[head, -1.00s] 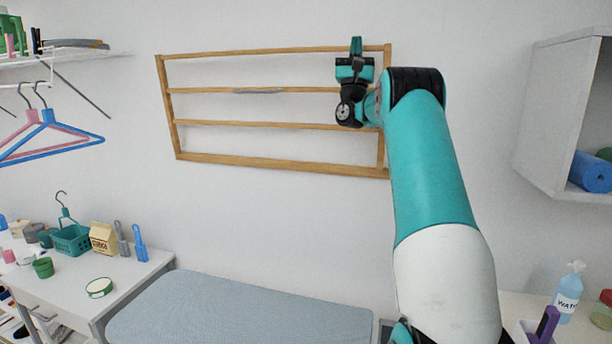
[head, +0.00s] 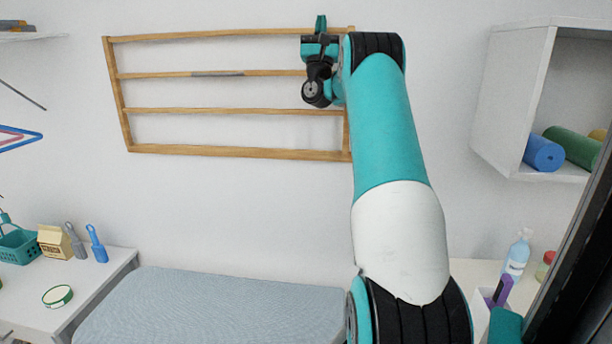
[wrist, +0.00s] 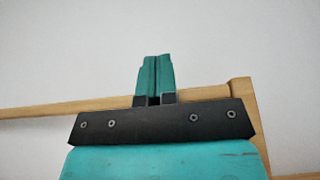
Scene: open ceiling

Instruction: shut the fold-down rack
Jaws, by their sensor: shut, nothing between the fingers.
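The fold-down rack (head: 200,111) is a wooden frame with several horizontal bars on the white wall. It looks close to upright; I cannot tell how far its top edge stands off the wall. A grey strip (head: 218,73) sits on its second bar. My gripper (head: 320,22) is at the rack's top right corner, overlapping the top rail. In the wrist view my teal fingers (wrist: 153,80) are together and empty, and the rack's top rail (wrist: 60,105) and right end post (wrist: 242,92) show beyond them. I cannot tell whether they touch the rail.
A padded grey-blue bench (head: 215,308) lies below the rack. A white desk (head: 95,290) with a carton (head: 55,243) stands at the left. An open wall cabinet (head: 510,85) with rolled mats (head: 545,152) is at the right. The wall under the rack is clear.

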